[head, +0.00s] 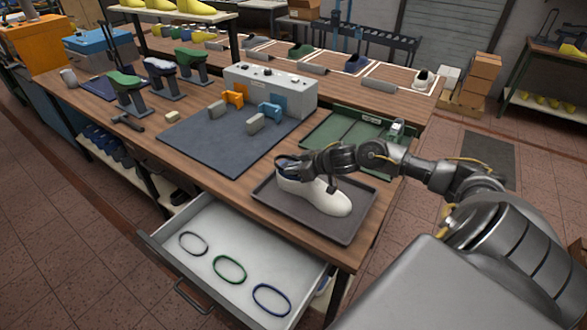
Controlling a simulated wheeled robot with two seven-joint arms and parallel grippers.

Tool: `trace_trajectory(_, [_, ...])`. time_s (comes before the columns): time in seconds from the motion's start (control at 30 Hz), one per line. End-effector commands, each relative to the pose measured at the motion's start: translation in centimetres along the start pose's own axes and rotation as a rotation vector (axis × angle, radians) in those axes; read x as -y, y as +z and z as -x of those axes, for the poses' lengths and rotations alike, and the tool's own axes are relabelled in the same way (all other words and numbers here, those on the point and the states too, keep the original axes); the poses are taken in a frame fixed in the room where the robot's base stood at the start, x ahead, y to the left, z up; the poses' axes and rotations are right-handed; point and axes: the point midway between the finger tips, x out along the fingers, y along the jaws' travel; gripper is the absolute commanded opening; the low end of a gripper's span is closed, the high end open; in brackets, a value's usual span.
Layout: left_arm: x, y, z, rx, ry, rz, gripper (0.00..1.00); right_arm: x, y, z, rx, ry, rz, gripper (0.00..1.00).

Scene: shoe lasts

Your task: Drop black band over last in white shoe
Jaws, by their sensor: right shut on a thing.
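The white shoe (325,198) lies on a dark grey tray (263,194) at the front right of the bench, toe toward the lower right. My right gripper (296,164) is over the shoe's heel end and opening, coming from the right. It is shut on a thin black loop, which looks like the black band (281,161), at the heel end. The hand hides most of the shoe opening, so I cannot make out the last or whether the band is around it. My left gripper is not in view.
An open white drawer (218,226) below the bench holds a dark band (193,243), a green band (230,269) and a blue band (271,300). A dark mat (205,150), a grey control box (270,88) and a green tray (325,130) lie behind the shoe.

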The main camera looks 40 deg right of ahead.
Motion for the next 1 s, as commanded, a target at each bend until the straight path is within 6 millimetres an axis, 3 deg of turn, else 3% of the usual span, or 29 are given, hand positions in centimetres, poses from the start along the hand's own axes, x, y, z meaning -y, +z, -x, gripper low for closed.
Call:
trace_trajectory(0.03, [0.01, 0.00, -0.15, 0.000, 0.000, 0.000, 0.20, 0.14, 0.83, -0.23, 0.014, -0.003, -0.002, 0.00])
trace_trajectory(0.27, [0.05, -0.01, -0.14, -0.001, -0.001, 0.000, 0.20, 0.25, 1.23, -0.32, 0.022, -0.005, -0.003, 0.00])
trace_trajectory(0.3, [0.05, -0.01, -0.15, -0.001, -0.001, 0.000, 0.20, 0.27, 1.29, -0.33, 0.024, -0.005, -0.003, 0.13])
trace_trajectory(0.5, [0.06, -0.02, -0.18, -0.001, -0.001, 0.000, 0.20, 0.19, 1.56, -0.33, 0.029, -0.003, -0.003, 0.37])
trace_trajectory(1.0, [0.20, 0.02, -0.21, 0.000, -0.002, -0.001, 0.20, -0.02, 1.74, -0.27, 0.032, 0.003, -0.005, 0.37])
